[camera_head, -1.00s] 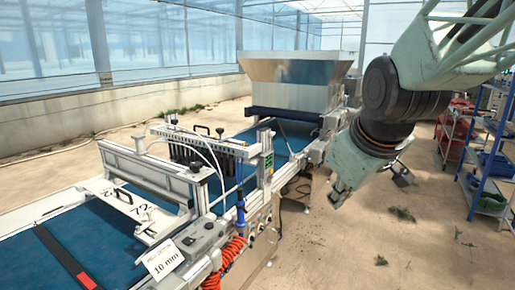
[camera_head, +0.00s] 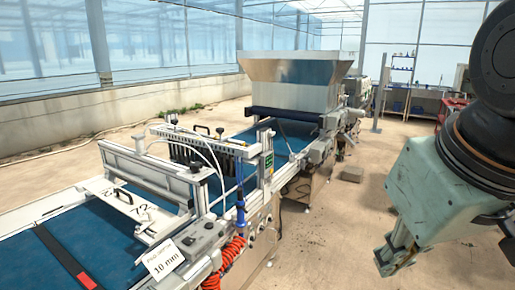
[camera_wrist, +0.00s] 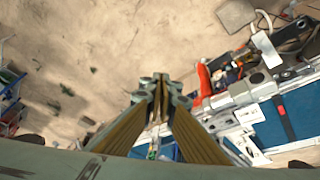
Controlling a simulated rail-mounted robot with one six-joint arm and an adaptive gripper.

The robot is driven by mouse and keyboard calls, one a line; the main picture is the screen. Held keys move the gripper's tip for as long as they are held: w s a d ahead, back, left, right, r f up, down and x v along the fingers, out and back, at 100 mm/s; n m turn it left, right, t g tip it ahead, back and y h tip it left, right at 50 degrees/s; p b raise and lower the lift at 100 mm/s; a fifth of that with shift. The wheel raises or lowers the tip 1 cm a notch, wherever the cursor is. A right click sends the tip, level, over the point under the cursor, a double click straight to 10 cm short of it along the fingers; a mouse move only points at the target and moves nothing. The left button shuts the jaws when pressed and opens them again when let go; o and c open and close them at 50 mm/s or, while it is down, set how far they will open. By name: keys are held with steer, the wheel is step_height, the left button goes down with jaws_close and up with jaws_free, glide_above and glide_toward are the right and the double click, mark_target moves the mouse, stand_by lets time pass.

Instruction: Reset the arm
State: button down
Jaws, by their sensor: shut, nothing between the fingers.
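My gripper (camera_head: 388,264) hangs at the lower right of the head view, low over the sandy floor and well to the right of the tray seeder (camera_head: 205,232). The wrist view looks down along the two fingers (camera_wrist: 161,88), which come together at their tips with nothing between them. Part of my arm is cut off by the right edge of the head view. The seeder is a long machine with a blue belt (camera_head: 85,232) and a metal hopper (camera_head: 293,85) at its far end.
Shelves (camera_head: 428,98) stand at the back right. The floor between seeder and gripper is clear.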

steer(key=s+m, duration=0.1)
steer(key=s, duration=0.7)
steer(key=shift+f+m+g, duration=0.3)
steer(key=shift+f+m, duration=0.05)
steer(key=shift+m, duration=0.05)
stand_by(1.3)
